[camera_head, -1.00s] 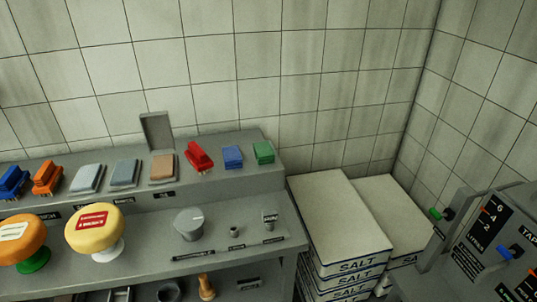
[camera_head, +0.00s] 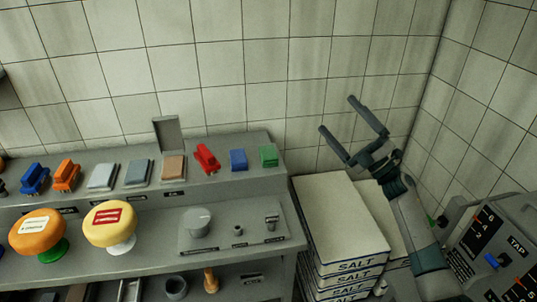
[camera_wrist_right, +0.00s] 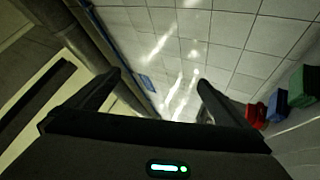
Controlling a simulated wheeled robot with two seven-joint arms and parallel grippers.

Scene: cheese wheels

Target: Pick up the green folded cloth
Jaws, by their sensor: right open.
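The green folded cloth (camera_head: 268,156) lies at the right end of the raised grey shelf, beside the blue folded cloth (camera_head: 238,160). In the right wrist view the green cloth (camera_wrist_right: 304,86) shows at the right edge. My right gripper (camera_head: 336,115) is open and empty, raised above the salt sacks, to the right of the green cloth and apart from it. Its two fingers also show in the right wrist view (camera_wrist_right: 150,95), with nothing between them. My left gripper is not in view.
Stacked salt sacks (camera_head: 340,225) stand right of the bench. Two cheese wheels (camera_head: 110,224) (camera_head: 38,231) sit on stands on the lower counter. A control panel (camera_head: 495,250) is at the right. The tiled wall stands behind.

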